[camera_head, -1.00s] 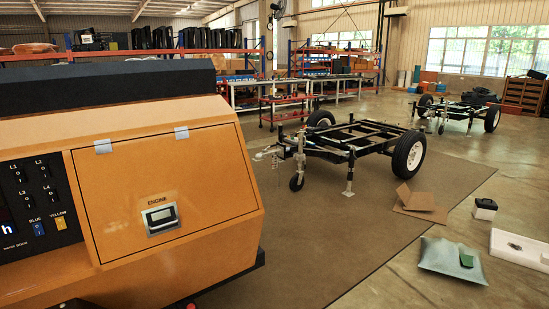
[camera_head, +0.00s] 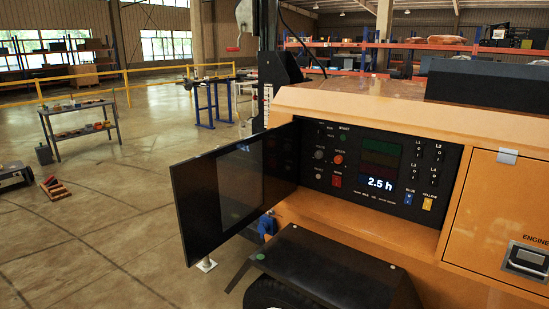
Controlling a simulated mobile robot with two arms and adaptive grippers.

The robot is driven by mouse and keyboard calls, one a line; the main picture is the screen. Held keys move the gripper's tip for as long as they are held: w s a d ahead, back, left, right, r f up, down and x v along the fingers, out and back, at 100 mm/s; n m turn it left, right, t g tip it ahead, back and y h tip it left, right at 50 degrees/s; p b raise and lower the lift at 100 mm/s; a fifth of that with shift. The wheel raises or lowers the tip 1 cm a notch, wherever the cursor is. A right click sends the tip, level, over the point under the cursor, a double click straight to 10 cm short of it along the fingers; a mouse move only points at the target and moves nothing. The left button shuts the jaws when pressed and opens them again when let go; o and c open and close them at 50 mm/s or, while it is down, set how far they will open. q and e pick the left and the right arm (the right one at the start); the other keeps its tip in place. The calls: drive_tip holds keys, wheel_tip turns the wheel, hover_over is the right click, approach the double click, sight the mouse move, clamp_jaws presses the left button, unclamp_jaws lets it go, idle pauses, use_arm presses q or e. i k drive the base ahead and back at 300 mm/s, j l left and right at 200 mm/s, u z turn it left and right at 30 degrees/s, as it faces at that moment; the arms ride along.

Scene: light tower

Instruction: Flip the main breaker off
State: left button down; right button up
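The orange light tower (camera_head: 400,108) fills the right side of the head view. Its black control panel (camera_head: 405,200) is exposed behind an open dark door (camera_head: 235,185) that swings out to the left. The panel has a lit display reading 2.5 h (camera_head: 380,183), a red switch (camera_head: 337,181), a red round button (camera_head: 338,159), and several small toggle switches on the right (camera_head: 434,168). The small labels are mostly too small to read, so I cannot tell which switch is the main breaker or its position. Neither gripper is in view.
A black fender (camera_head: 320,265) over a wheel juts out below the panel. A closed engine door (camera_head: 500,210) is at the right. Open floor lies left of the tower, with a small table (camera_head: 80,118) and yellow railing (camera_head: 120,90) farther off.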

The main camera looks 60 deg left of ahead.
sight(337, 181)
drive_tip(key=u, duration=1.5)
drive_tip(key=i+u, duration=0.4)
drive_tip(key=i, duration=0.2)
drive_tip(key=i+u, duration=0.45)
drive_tip(key=i+l, duration=0.05)
drive_tip(key=i, duration=0.05)
